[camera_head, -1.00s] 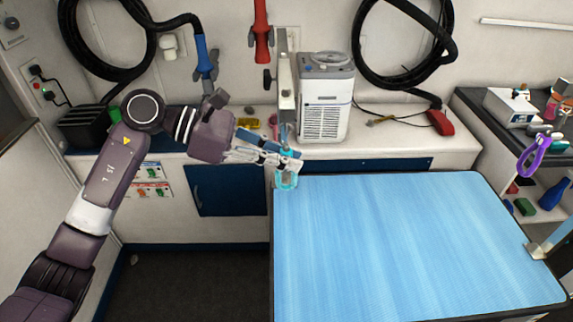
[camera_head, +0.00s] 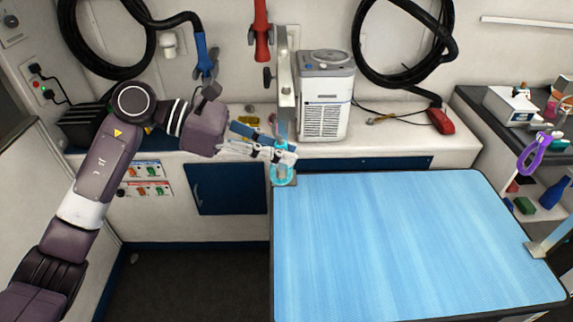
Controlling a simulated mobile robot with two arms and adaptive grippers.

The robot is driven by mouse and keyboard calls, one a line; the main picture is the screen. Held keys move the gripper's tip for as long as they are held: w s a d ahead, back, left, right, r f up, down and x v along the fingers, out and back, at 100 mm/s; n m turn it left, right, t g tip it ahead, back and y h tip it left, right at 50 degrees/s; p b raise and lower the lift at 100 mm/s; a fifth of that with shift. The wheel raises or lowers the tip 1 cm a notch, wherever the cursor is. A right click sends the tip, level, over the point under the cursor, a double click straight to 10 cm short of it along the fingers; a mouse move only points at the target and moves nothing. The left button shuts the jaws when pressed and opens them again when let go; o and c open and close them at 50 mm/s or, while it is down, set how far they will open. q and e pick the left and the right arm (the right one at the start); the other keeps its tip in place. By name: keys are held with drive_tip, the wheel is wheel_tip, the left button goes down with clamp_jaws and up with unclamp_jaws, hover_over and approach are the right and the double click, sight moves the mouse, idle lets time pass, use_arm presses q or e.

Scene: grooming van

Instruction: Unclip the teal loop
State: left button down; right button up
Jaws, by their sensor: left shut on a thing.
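The teal loop (camera_head: 284,178) hangs at the far left corner of the blue grooming table (camera_head: 400,240), by the grey upright post (camera_head: 284,78). My left gripper (camera_head: 287,158) is shut on the loop's upper part, and its fingers hide that part. The loop's lower ring shows just below the fingertips. Whether its clip is still fastened to the post's fitting cannot be told, as my fingers cover it. My right gripper is not in view.
A white box-shaped unit (camera_head: 323,98) stands on the counter behind the post. A purple loop (camera_head: 530,152) hangs at the right. A red-handled tool (camera_head: 262,30) hangs above. The table top is clear.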

use_arm(q)
drive_tip(key=a+b, duration=0.1)
drive_tip(key=a, duration=0.2)
drive_tip(key=shift+a, duration=0.25)
idle(0.4)
drive_tip(key=shift+a+b, duration=0.1)
drive_tip(key=shift+b, duration=0.2)
drive_tip(key=shift+f+b+v, duration=0.15)
drive_tip(key=shift+b+v, duration=0.1)
drive_tip(key=shift+v, duration=0.7)
drive_tip(key=shift+f+b+v, duration=0.15)
drive_tip(key=shift+b+v, duration=0.1)
drive_tip(key=shift+v, duration=0.75)
